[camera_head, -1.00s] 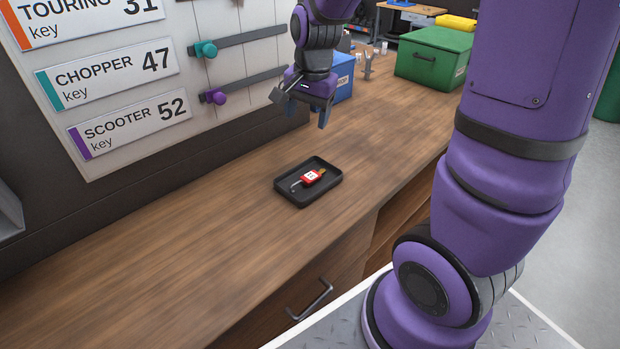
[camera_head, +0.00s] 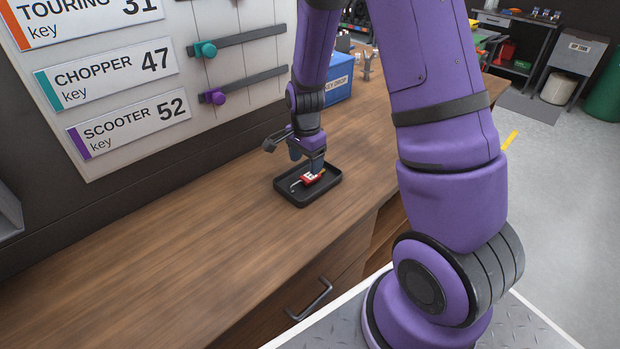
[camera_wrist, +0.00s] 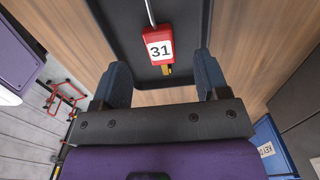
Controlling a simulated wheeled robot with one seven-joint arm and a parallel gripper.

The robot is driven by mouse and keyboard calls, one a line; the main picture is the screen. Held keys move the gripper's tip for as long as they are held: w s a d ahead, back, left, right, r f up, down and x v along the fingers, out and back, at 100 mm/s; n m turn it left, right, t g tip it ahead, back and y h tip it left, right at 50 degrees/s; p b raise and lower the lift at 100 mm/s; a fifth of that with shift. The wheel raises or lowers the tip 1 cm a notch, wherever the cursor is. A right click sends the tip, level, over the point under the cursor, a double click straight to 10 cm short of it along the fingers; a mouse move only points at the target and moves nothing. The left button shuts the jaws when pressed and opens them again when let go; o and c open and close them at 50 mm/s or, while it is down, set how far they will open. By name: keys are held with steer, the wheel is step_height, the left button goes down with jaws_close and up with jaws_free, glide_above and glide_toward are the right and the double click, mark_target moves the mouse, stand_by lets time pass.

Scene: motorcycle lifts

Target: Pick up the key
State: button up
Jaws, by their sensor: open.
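The key lies in a small black tray (camera_head: 290,199) on the wooden bench. It has a red tag (camera_head: 309,178) with a white label. In the wrist view the red tag (camera_wrist: 158,46) reads 31, with a metal shank above it and a small yellow piece below it. My gripper (camera_head: 309,165) is low over the tray, right at the tag in the head view. In the wrist view my gripper (camera_wrist: 163,75) has its two fingers apart, one on each side below the tag, with nothing between them. The black tray (camera_wrist: 190,15) fills the space behind the tag.
A board on the wall carries signs (camera_head: 118,75) for keys and pegs (camera_head: 212,97) that jut out over the bench. A blue key-drop box (camera_head: 338,86) stands behind my gripper. The bench top (camera_head: 180,235) left of the tray is clear.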

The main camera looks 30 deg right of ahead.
mark_target(308, 177)
steer(key=shift+s+d+f, duration=0.1)
steer(key=shift+d+f, duration=0.05)
steer(key=shift+f, duration=1.2)
steer(key=shift+d+f, duration=0.1)
steer(key=shift+f, duration=1.25)
steer(key=shift+c, duration=0.2)
steer(key=c, duration=0.9)
